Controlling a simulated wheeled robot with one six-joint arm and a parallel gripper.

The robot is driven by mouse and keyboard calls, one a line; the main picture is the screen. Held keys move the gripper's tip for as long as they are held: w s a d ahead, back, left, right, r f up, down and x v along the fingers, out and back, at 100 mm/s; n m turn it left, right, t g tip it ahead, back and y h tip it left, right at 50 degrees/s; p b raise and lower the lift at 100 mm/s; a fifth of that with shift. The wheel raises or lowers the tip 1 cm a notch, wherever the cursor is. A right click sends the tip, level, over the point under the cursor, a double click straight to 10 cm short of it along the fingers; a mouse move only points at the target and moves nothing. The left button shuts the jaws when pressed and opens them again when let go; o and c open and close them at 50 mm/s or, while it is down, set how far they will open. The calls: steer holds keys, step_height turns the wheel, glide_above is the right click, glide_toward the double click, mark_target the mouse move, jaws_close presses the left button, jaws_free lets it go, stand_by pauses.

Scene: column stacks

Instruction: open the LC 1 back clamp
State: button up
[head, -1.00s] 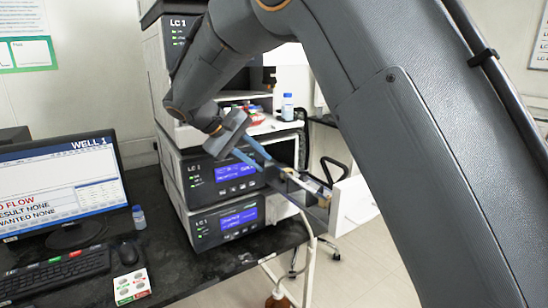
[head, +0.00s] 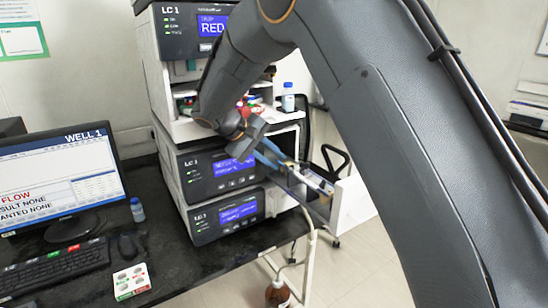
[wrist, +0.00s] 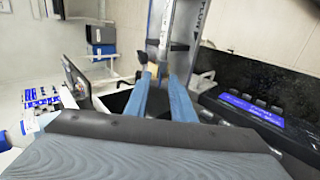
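The LC 1 stack (head: 172,130) stands on the dark bench. A bracket (head: 296,187) sticks out from its right side and carries a pale column (head: 318,181). In the wrist view a metallic column with a blue arrow and lettering (wrist: 165,22) runs away from me, past the fingertips. My gripper (head: 275,157) is at the stack end of the bracket. In the wrist view its two blue fingers (wrist: 162,78) are apart, with a small dark and tan part (wrist: 152,70) near their tips. I cannot tell whether that part is the back clamp, or whether the fingers touch it.
The lower modules' lit displays (head: 233,163) face the bench beside my gripper. A blue-capped bottle (head: 288,98) stands on the stack's shelf. A monitor (head: 62,180), keyboard (head: 55,265) and mouse (head: 127,246) are at the left. Open floor (head: 365,265) lies right of the bench.

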jaws_close()
